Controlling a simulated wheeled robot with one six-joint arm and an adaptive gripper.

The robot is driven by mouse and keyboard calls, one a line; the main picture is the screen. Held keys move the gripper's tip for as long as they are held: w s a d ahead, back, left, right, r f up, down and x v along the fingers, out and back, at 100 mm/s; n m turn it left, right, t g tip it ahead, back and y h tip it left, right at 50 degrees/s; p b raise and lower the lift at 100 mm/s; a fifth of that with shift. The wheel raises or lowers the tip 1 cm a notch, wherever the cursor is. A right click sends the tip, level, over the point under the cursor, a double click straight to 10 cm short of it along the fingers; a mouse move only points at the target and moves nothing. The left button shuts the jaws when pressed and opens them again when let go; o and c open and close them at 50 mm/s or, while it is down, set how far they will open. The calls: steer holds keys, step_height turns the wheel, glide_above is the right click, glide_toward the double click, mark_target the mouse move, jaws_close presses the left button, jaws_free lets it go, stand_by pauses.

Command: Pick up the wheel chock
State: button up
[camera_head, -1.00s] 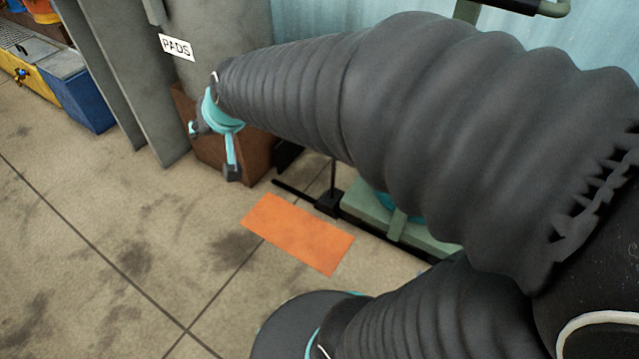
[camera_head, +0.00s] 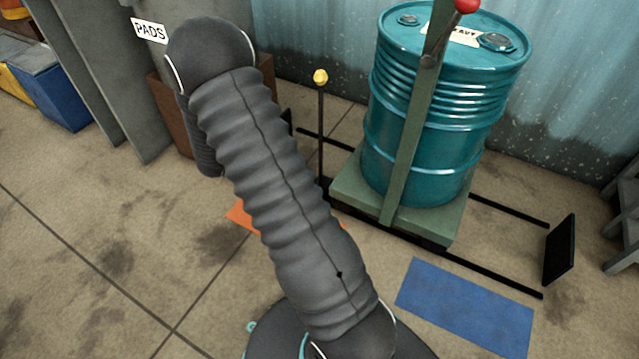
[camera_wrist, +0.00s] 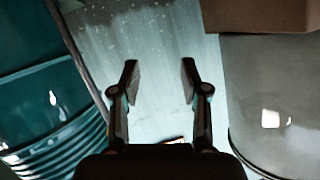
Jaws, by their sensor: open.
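I cannot make out the wheel chock for certain in either view. My gripper (camera_wrist: 159,76) is open and empty in the wrist view, its two fingers apart in front of a pale wall. In the head view my arm hides the gripper. A small pale and orange thing (camera_wrist: 175,140) shows between the finger bases in the wrist view; it is mostly hidden and too small to identify.
A teal drum (camera_head: 440,115) stands on a green platform (camera_head: 355,195) with black rails. A thin post with a yellow knob (camera_head: 320,76) stands beside it. A blue mat (camera_head: 465,305) and partly covered orange mat (camera_head: 238,215) lie on the floor. A brown box (camera_head: 170,115) is behind my arm.

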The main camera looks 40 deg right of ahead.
steer(key=s+d+f+m+g+h, duration=0.1)
steer(key=s+d+f+g+h, duration=0.25)
steer(key=f, duration=0.35)
steer(key=m+g+h+b, duration=0.1)
steer(key=g+h+b, duration=0.1)
steer(key=h, duration=0.1)
glide_toward(319, 144)
steer(key=shift+y, duration=0.25)
steer(key=d, duration=0.5)
steer(key=shift+w+f, duration=0.15)
steer(key=shift+w+d+r+b, duration=0.1)
steer(key=shift+w+d, duration=0.1)
steer(key=shift+d, duration=0.75)
steer(key=shift+w+d+r+b, duration=0.1)
steer(key=shift+w+d+b, duration=0.1)
steer(key=shift+d, duration=0.75)
steer(key=shift+w+d+b, duration=0.1)
steer(key=shift+w+d, duration=0.15)
steer(key=shift+d, duration=0.7)
jaws_close()
steer(key=shift+r, duration=0.1)
